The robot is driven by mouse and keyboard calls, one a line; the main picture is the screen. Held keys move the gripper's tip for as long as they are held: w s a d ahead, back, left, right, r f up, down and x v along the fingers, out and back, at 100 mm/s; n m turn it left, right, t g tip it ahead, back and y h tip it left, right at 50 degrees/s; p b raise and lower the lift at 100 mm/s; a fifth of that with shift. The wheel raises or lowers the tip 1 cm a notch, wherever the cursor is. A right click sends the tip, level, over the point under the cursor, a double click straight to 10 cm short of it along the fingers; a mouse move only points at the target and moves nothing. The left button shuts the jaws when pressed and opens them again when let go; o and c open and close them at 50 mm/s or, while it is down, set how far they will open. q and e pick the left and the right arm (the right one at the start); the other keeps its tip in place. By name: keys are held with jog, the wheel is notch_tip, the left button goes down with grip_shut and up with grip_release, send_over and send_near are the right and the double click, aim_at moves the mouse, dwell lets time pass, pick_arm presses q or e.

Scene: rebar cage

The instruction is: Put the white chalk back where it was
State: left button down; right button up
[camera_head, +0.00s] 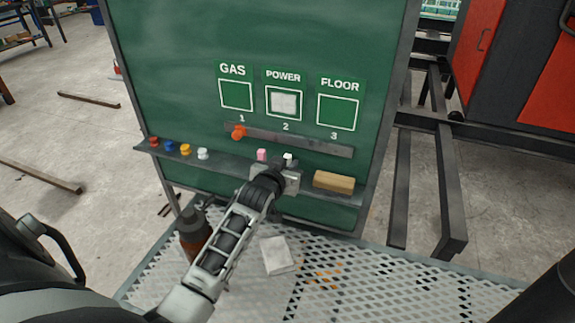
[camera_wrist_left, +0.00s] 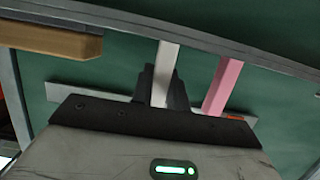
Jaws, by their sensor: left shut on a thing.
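My left gripper (camera_head: 287,166) is at the ledge of the green board, shut on the white chalk (camera_head: 288,158). In the left wrist view the white chalk (camera_wrist_left: 166,62) stands out between the dark fingers (camera_wrist_left: 162,88). The pink chalk (camera_head: 262,154) is just left of it in the head view; it also shows in the left wrist view (camera_wrist_left: 223,84), apart from the fingers. The chalk ledge (camera_head: 225,170) runs along the board's lower part. The gripper hides the ledge below the white chalk, so I cannot tell whether the chalk touches it. My right gripper is not in view.
A tan eraser block (camera_head: 334,181) lies on the ledge right of the gripper. Red, blue, yellow and white pieces (camera_head: 186,149) sit at its left. An orange piece (camera_head: 238,132) is on the grey strip (camera_head: 310,145). The POWER square (camera_head: 284,103) is filled white; GAS and FLOOR are empty.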

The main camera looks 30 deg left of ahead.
pick_arm(q)
jog(key=shift+f, duration=0.1)
jog(key=c, duration=1.4)
grip_release()
jog(key=shift+r, duration=0.2)
jog(key=v, duration=1.1)
jog(key=s+d+f+m+g+h, duration=0.1)
jog(key=s+d+f+h, duration=0.1)
jog(key=s+d+f, duration=0.2)
jog(key=s+d+f+m+g+h, duration=0.1)
jog(key=s+d+f+m+h, duration=0.1)
jog(key=s+d+f, duration=0.3)
jog(key=s+d+f+m+g+h, duration=0.2)
jog(key=s+d+f, duration=0.2)
jog(key=s+d, duration=0.3)
jog(key=shift+s+d+f+p, duration=0.15)
jog(key=shift+d+p, duration=0.25)
jog(key=shift+d, duration=0.45)
